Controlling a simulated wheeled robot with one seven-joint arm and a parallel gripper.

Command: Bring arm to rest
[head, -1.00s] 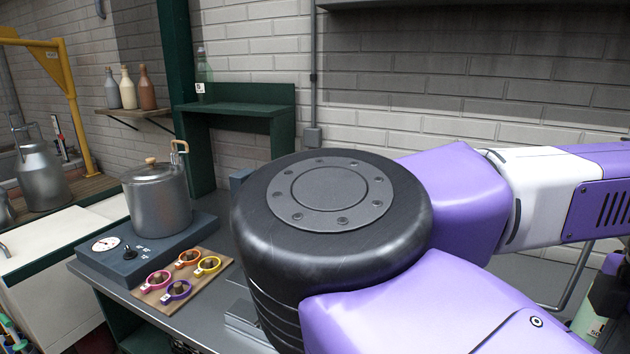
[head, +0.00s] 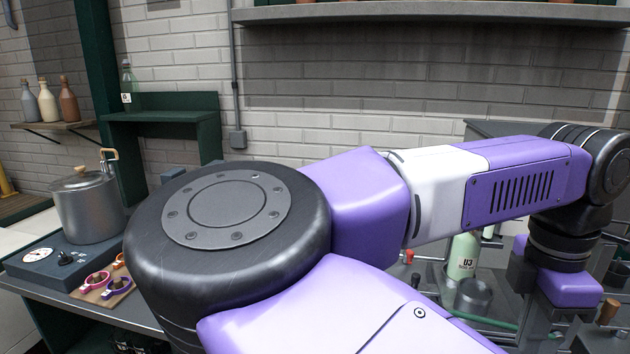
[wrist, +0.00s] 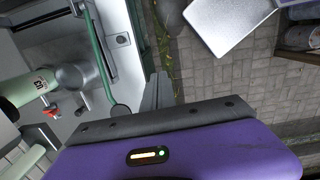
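My arm crosses the head view from the lower middle to the right edge, bent at a large dark joint. Its wrist hangs down at the right, above a bench with equipment. In the wrist view my gripper (wrist: 158,90) shows as two grey fingers close together beyond the purple hand, with nothing seen between them. It points down past the bench edge towards a paved floor (wrist: 225,75). In the head view the fingertips cannot be made out clearly.
A pale green bottle (head: 463,258) and a metal cup (head: 473,296) stand near my wrist. A green shelf (head: 165,116) holds a bottle (head: 129,86). A long wall shelf (head: 430,14) runs above.

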